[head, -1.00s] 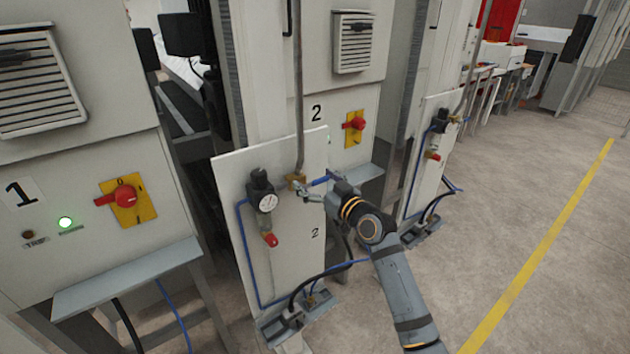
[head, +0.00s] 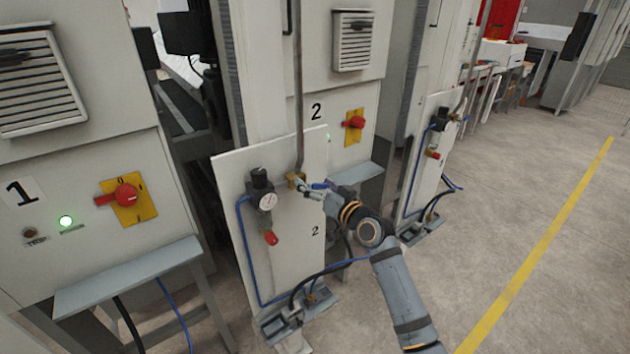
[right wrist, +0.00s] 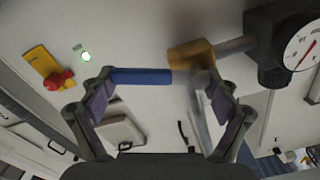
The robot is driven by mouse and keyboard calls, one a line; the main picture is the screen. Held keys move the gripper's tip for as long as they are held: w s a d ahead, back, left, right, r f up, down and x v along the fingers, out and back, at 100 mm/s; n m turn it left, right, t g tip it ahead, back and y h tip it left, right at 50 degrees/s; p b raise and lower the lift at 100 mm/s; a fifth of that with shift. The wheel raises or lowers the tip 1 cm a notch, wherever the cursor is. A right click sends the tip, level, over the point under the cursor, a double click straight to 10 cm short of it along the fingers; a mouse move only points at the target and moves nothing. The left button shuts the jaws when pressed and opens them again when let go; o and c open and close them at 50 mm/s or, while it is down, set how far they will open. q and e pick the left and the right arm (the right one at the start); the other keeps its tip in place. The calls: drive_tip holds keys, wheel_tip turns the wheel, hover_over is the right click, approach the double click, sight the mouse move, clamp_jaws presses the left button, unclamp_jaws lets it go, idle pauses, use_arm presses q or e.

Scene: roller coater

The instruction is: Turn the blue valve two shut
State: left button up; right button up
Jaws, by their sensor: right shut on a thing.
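The blue valve two is a blue lever handle (head: 320,186) on a brass body (head: 296,181), on the white panel marked 2. In the head view the handle points right from the brass body, partly hidden by my gripper. My right gripper (head: 309,190) is at the handle and shut on it, with its fingers spread wide. In the right wrist view the blue handle (right wrist: 140,76) lies across between the fingers, and the brass body (right wrist: 190,54) is by the right fingertip. My left gripper is not in view.
A regulator with a round gauge (head: 268,199) and a red-tipped part (head: 271,238) sit left of the valve. A red switch on yellow (head: 354,123) is behind. A similar panel (head: 425,160) stands to the right. The floor at the right is open.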

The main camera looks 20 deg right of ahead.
drive_tip(key=m, duration=0.2)
drive_tip(key=f+m, duration=0.1)
drive_tip(key=shift+a+m+p, duration=0.2)
drive_tip(key=shift+m+p, duration=0.2)
drive_tip(key=m, duration=0.2)
drive_tip(key=p, duration=0.1)
drive_tip(key=shift+s+a+f+m, duration=0.15)
drive_tip(key=shift+a+f+m, duration=0.1)
drive_tip(key=shift+f+m, duration=0.15)
drive_tip(key=shift+s+a+f+m+p, duration=0.1)
drive_tip(key=shift+a+f+m+p, duration=0.25)
drive_tip(key=shift+m, duration=0.8)
drive_tip(key=shift+s+a+f+m+p, duration=0.2)
drive_tip(key=shift+m+p, duration=0.3)
drive_tip(key=shift+m, duration=0.7)
drive_tip(key=shift+s+a+f+m+p, duration=0.1)
drive_tip(key=shift+a+m+p, duration=0.3)
drive_tip(key=shift+m, duration=0.75)
drive_tip(key=o, duration=1.4)
drive_tip(key=shift+o, duration=0.2)
